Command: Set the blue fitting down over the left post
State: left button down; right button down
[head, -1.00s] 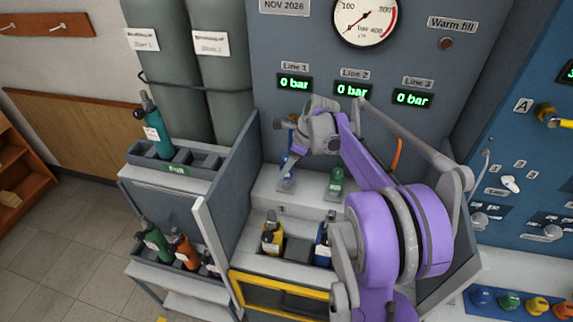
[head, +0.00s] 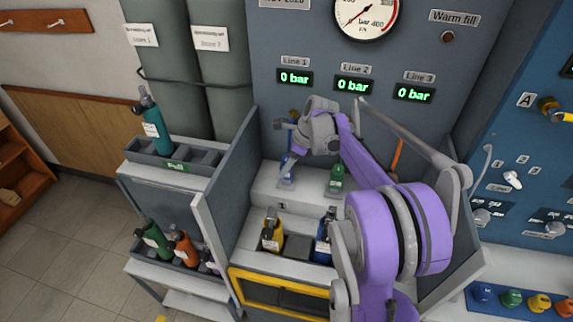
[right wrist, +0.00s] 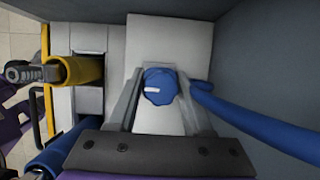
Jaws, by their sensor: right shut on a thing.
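The blue fitting (right wrist: 159,86) has a round knob with a white mark and sits between the two fingers of my right gripper (right wrist: 159,94) in the right wrist view. In the head view the right gripper (head: 291,148) points down at the left spot of the bench step, shut on the fitting. A blue part (head: 287,164) shows just below the fingers, above a small grey base plate (head: 286,184). The left post itself is hidden, so I cannot tell whether the fitting is around it. My left gripper is in neither view now.
A green fitting (head: 337,177) stands to the right on the step. A blue hose (right wrist: 265,125) runs beside the right finger. A yellow bottle (head: 272,234) and a blue bottle (head: 323,236) stand in a rack in front. A grey side panel (head: 232,180) rises at left.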

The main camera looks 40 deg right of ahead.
jog(key=shift+c, duration=1.2)
grip_release()
jog(key=v, duration=1)
jog(key=shift+r, duration=0.4)
jog(key=shift+s, duration=0.1)
